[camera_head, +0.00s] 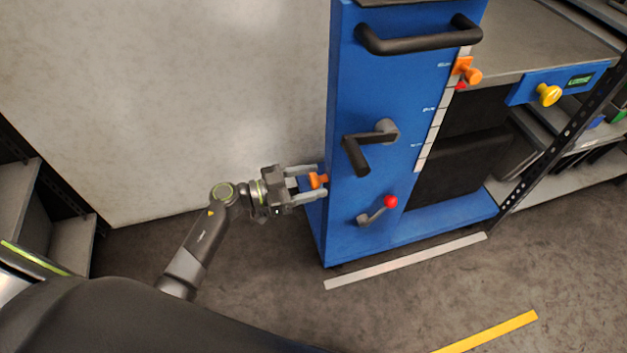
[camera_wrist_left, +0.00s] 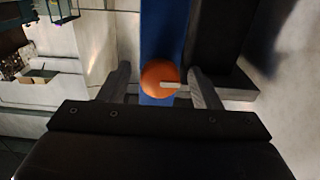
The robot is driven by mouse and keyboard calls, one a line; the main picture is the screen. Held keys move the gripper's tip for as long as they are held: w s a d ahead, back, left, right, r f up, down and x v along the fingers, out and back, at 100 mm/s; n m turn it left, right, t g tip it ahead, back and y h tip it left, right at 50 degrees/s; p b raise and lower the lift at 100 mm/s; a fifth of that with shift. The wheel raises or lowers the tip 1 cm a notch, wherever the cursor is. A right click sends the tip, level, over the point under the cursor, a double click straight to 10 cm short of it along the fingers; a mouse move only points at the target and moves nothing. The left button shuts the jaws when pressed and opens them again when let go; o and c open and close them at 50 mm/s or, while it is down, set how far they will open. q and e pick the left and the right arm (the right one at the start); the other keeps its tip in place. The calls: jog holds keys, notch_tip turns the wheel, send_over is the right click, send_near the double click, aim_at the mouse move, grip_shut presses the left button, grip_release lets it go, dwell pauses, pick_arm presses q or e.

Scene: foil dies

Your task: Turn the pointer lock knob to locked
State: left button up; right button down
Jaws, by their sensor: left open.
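An orange round knob (camera_head: 318,181) sits on the narrow left side of the blue cabinet (camera_head: 352,100). In the left wrist view the knob (camera_wrist_left: 157,76) faces me, and a pale pointer bar runs from its middle toward the right. No lock markings can be made out around it. My left gripper (camera_head: 312,183) is open, with one finger on each side of the knob. In the left wrist view, gaps show between the knob and both fingers. My right gripper is not in view.
The cabinet front carries a black bar handle (camera_head: 420,38), a black lever (camera_head: 356,155), a red-balled crank (camera_head: 389,202) and an orange slider knob (camera_head: 467,70). A yellow knob (camera_head: 548,94) is at right. Dark shelving stands at both sides. Floor left of the cabinet is clear.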

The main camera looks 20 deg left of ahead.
pick_arm(q)
jog(key=shift+w+d, duration=0.25)
jog(key=shift+d, duration=0.1)
jog(key=shift+c, duration=0.2)
jog(key=c, duration=1)
jog(key=shift+o, duration=0.2)
